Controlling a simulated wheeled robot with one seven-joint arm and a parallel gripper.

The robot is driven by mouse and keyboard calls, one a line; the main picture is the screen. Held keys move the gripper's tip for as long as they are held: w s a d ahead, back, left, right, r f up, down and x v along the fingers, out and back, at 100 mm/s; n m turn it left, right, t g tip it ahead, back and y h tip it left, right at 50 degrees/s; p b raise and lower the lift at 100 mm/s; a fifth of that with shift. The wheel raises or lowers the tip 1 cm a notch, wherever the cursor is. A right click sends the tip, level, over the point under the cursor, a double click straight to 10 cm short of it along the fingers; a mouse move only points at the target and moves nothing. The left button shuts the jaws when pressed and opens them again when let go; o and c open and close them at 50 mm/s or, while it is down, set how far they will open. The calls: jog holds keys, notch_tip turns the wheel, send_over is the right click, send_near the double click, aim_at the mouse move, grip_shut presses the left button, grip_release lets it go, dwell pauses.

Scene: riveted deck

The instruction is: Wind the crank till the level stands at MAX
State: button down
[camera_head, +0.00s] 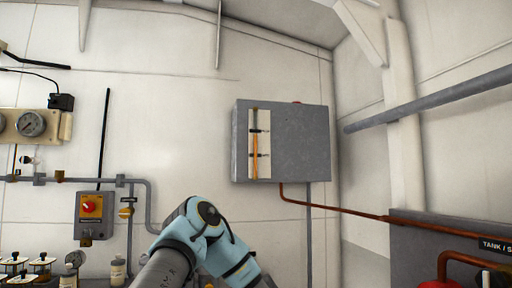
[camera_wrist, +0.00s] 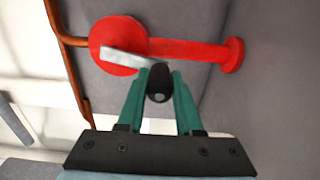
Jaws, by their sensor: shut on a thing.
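In the wrist view a red round hub (camera_wrist: 112,38) carries a pale flat crank arm (camera_wrist: 128,60), which runs to a dark round handle (camera_wrist: 159,84). My gripper (camera_wrist: 159,76) has its green fingers on both sides of this handle, shut on it. In the head view the level gauge (camera_head: 265,172) is a pale strip on a grey box, with an orange column and two dark marks. The orange seems to reach about the upper mark; the marks' lettering is too small to read. The crank and my gripper are hidden in the head view.
The grey box (camera_head: 300,145) hangs on the pale wall. A reddish pipe (camera_head: 335,209) runs from it to the right. A grey panel with a red knob (camera_head: 90,208) is at the left, with small bottles (camera_head: 118,270) below. A grey rail (camera_head: 430,100) crosses the right wall.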

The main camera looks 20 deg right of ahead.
jog(key=shift+w+a+f, duration=0.1)
jog(key=shift+f, duration=0.25)
jog(key=shift+w+r+p, duration=2.5)
jog(key=shift+w+r, duration=0.5)
jog(key=shift+r, duration=0.85)
jog(key=s+r+p, duration=0.4)
jog(key=r, duration=0.2)
jog(key=s+f+b, duration=0.2)
jog(key=s, duration=0.7)
jog(key=shift+s, duration=0.35)
